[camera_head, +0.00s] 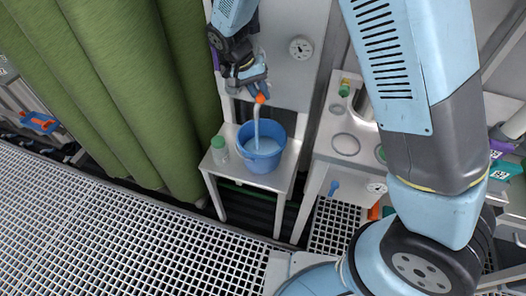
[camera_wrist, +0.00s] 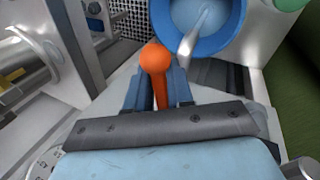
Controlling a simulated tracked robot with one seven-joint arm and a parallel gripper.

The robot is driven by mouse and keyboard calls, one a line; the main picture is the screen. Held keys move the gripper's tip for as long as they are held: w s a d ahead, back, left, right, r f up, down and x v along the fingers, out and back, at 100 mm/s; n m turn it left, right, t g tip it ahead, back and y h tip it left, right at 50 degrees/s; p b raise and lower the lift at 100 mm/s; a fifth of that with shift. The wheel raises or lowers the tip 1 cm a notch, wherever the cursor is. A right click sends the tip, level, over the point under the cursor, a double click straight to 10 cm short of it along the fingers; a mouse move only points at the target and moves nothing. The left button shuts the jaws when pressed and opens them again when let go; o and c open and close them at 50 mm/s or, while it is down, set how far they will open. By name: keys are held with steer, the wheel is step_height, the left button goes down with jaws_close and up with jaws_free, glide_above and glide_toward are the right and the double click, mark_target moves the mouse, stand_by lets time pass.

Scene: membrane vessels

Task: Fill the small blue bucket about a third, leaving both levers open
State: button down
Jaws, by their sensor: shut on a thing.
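The small blue bucket (camera_head: 262,168) stands upright on a small pale stand, under a spout (camera_head: 256,110). A whitish stream runs from the spout into it and pale liquid covers the bottom inside; the exact level is hard to judge. In the wrist view the bucket (camera_wrist: 228,42) is partly cut off at the top, with the stream entering it. My gripper (camera_head: 258,88) is above the bucket at the spout. Its fingers are shut on an orange lever (camera_wrist: 155,62), whose rounded end sticks out between them. I cannot make out a second lever for certain.
A jar with a green lid (camera_head: 219,152) stands close left of the bucket on the stand (camera_head: 283,178). A bench with round openings (camera_head: 345,143) is at the right. Grated floor (camera_head: 110,230) lies in front.

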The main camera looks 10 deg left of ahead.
steer(key=w+d+n+t+y, duration=0.1)
steer(key=d+n, duration=0.1)
steer(key=n, duration=0.3)
steer(key=w+d+n+t+y, duration=0.1)
steer(key=w+n+y, duration=0.1)
steer(key=n, duration=0.4)
steer(key=w+d+n+t+y, duration=0.1)
steer(key=w+d+n+t, duration=0.1)
steer(key=n, duration=0.3)
steer(key=shift+w+d+f, duration=0.2)
steer(key=shift+w+d, duration=0.05)
steer(key=shift+d, duration=0.1)
steer(key=c, duration=1.4)
jaws_free()
steer(key=shift+w, duration=0.1)
steer(key=shift+o, duration=0.6)
steer(key=shift+w+f, duration=0.1)
steer(key=shift+w, duration=0.1)
steer(key=shift+o, duration=1.1)
steer(key=shift+a+r, duration=0.1)
steer(key=shift+r, duration=0.15)
steer(key=v, duration=1.3)
steer(key=shift+d+r, duration=0.2)
steer(key=shift+d, duration=0.1)
